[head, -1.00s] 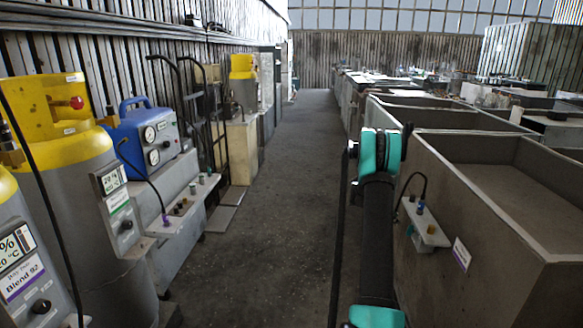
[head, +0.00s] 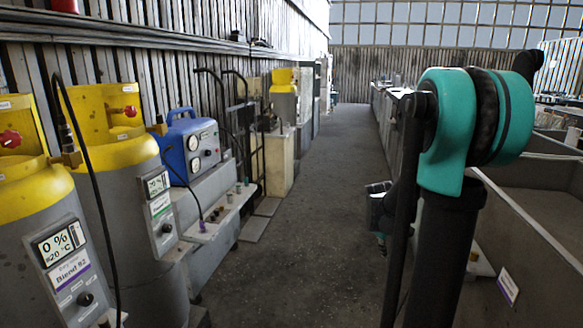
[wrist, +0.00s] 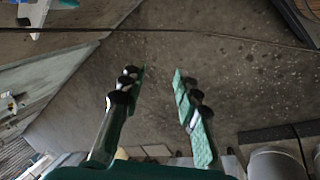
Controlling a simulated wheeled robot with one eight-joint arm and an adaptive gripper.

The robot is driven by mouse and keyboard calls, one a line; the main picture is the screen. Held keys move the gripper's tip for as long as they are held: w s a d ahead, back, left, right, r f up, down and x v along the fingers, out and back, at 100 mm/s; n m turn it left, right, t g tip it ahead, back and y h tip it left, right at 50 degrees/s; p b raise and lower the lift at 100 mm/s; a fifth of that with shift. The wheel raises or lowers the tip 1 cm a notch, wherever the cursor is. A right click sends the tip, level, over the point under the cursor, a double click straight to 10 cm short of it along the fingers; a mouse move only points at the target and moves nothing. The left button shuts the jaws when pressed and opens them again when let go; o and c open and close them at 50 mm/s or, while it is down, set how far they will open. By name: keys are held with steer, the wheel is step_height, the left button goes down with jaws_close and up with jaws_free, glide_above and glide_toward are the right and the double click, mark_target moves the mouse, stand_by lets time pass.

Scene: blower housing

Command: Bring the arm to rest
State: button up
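My gripper (wrist: 160,76) shows in the wrist view with its two fingers apart and nothing between them. Dark floor lies beyond the fingertips. In the head view, my teal and black arm stands upright at the right, its elbow high and close to the camera. A small dark part of my arm's end shows left of the upright link, above the aisle. Whether it is the gripper's fingers is too small to tell there.
Yellow-topped grey cylinders (head: 128,180) and a blue gauge unit (head: 190,150) line the left side. A hand truck (head: 238,125) stands behind them. Open grey bins (head: 540,235) run along the right. The aisle floor (head: 290,230) between is clear.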

steer(key=s+a+f+m+y, duration=0.2)
steer(key=s+a+m, duration=0.1)
steer(key=s+a, duration=0.4)
steer(key=s+a+f+m+t+y, duration=0.1)
steer(key=s+a, duration=0.5)
steer(key=s, duration=0.7)
steer(key=shift+s+a+f+m+y, duration=0.4)
steer(key=shift+f+m, duration=0.25)
steer(key=shift+m, duration=0.25)
